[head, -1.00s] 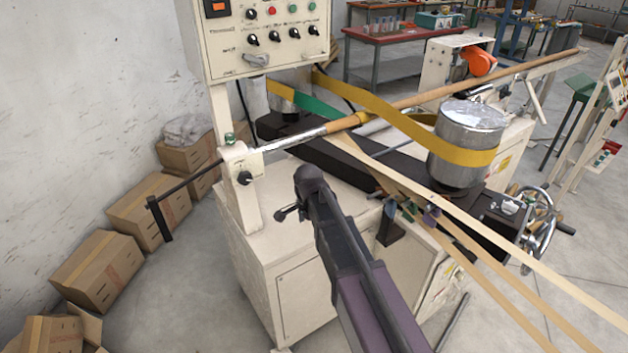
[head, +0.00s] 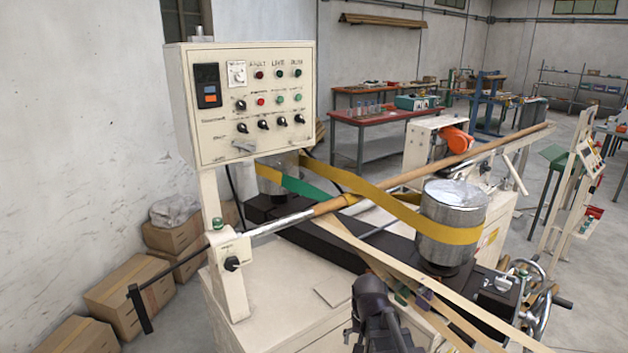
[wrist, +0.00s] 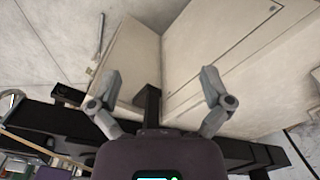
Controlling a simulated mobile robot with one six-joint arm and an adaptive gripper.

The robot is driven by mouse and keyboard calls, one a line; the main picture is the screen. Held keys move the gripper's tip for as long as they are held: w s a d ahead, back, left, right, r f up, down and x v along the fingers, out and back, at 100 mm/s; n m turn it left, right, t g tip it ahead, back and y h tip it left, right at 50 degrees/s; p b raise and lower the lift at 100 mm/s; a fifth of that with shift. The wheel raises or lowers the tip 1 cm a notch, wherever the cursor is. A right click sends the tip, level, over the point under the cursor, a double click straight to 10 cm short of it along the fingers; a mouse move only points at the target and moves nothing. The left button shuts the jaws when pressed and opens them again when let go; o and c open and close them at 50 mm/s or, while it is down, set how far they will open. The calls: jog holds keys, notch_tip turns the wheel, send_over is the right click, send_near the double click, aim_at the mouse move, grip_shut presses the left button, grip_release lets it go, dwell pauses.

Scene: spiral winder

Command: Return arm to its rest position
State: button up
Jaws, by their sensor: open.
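My arm rises from the bottom of the head view, in front of the spiral winder (head: 260,335). My gripper's two grey fingers show in the wrist view (wrist: 162,88), spread wide apart with nothing between them. Beyond them are the winder's cream cabinet panels and the floor. In the head view the end of my arm is a dark joint at the lower middle, and the fingers cannot be made out there.
A control box (head: 250,105) stands on a post at the left. A spindle with a brown tube (head: 400,185), yellow belt (head: 440,232) and steel drum (head: 453,205) cross the winder. Paper strips (head: 400,275) run to the lower right. Cardboard boxes (head: 130,290) line the left wall.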

jog(key=s+d+n, duration=0.2)
jog(key=s+d, duration=0.2)
jog(key=shift+d+n, duration=0.35)
jog(key=shift+n, duration=0.05)
dwell(3.0)
